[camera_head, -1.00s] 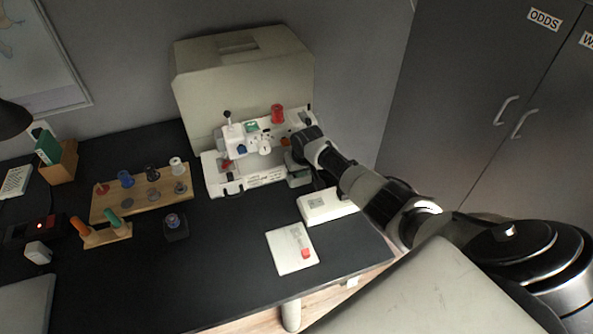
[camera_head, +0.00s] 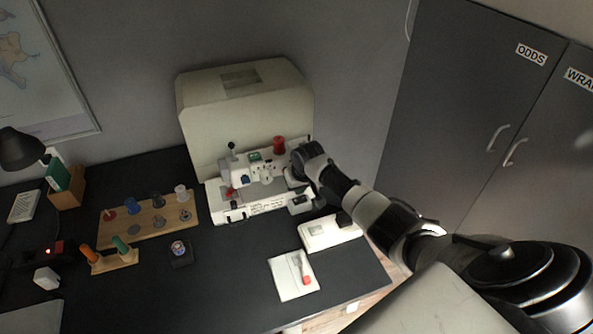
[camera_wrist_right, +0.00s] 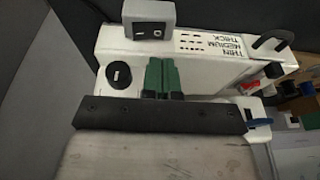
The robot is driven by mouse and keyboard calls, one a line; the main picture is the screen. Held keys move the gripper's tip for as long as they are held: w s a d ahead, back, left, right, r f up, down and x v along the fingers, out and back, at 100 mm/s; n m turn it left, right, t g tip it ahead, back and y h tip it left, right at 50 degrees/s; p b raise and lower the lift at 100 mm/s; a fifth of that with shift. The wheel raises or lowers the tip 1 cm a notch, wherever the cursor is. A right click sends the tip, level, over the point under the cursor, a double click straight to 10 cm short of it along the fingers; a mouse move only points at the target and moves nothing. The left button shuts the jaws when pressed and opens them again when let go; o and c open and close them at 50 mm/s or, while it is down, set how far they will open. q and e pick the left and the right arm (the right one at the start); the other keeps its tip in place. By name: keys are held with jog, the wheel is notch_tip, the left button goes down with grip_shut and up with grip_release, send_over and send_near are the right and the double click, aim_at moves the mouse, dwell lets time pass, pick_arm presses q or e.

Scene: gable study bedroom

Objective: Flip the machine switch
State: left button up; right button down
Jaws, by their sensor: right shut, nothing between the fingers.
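The machine is a white sewing machine (camera_head: 240,213) on the dark desk, in front of its beige cover. In the right wrist view, a grey box with a black rocker switch (camera_wrist_right: 148,31) marked I and O stands at the end of the machine. My right gripper (camera_wrist_right: 164,82) is shut and empty, its green fingertips side by side just below the switch box in the picture. A round black dial (camera_wrist_right: 119,75) is left of the fingertips. I cannot tell whether the fingertips touch the machine. In the head view, my right arm hides the switch. My left gripper is not in view.
The beige cover (camera_head: 205,107) stands behind the machine. A wooden spool rack (camera_head: 150,231) stands to its left. A white box (camera_head: 318,234) and a white card (camera_head: 285,281) lie at the front right. Grey cupboards (camera_head: 452,110) rise at the right. The desk's front middle is clear.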

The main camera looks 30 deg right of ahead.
jog(key=a+v, duration=0.1)
jog(key=v, duration=0.6)
jog(key=shift+a+r, duration=0.3)
jog(key=shift+a, duration=0.05)
